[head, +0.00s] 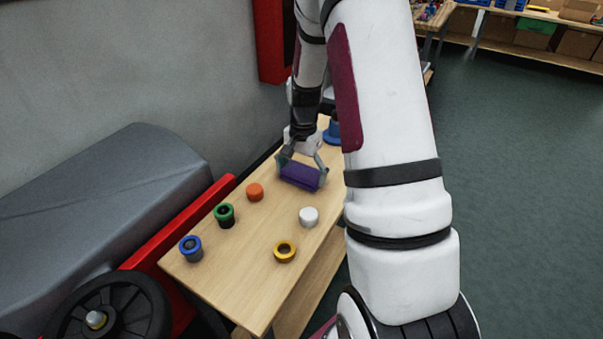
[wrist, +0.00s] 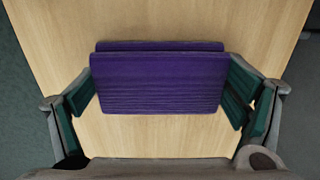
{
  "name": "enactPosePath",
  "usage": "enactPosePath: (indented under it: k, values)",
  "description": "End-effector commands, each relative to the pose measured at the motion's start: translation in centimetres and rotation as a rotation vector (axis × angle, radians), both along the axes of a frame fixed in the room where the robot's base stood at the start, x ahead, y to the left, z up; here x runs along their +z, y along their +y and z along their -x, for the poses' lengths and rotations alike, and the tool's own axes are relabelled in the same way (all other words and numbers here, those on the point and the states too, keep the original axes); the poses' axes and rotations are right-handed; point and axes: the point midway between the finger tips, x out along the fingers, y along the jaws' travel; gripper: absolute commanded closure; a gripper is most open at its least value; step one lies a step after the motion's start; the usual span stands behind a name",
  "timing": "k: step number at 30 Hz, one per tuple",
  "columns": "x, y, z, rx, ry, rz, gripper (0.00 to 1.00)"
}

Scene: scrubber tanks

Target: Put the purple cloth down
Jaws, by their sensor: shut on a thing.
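The purple cloth (head: 300,176) is a folded, ribbed block near the far end of the wooden table in the head view. It also fills the middle of the wrist view (wrist: 160,82). My gripper (head: 302,177) is shut on it, with one finger at each end of the cloth. In the wrist view the green-padded fingers (wrist: 160,88) press on its left and right ends. The cloth is level and over the bare table top (wrist: 120,135). I cannot tell whether its underside touches the wood.
On the table (head: 240,290) stand a white cap (head: 309,216), a yellow ring (head: 285,251), an orange cap (head: 255,191), a green ring (head: 224,214) and a blue-topped cap (head: 190,248). A blue object (head: 332,132) is behind my gripper. A grey machine (head: 100,200) is at the left.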

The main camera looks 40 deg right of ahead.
Motion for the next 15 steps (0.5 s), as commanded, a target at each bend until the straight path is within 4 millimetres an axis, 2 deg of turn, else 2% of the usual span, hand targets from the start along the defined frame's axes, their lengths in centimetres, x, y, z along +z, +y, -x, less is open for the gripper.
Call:
enactPosePath:
  k: [9,10,11,15]
  values:
    - [-0.26,-0.01,-0.02,0.0,0.0,0.001,0.44]
    - [-0.24,-0.01,-0.01,0.0,0.0,0.001,0.05]
    - [-0.21,0.0,0.0,0.0,0.0,0.001,0.0]
    - [-0.18,-0.01,0.0,0.0,-0.001,0.001,0.0]
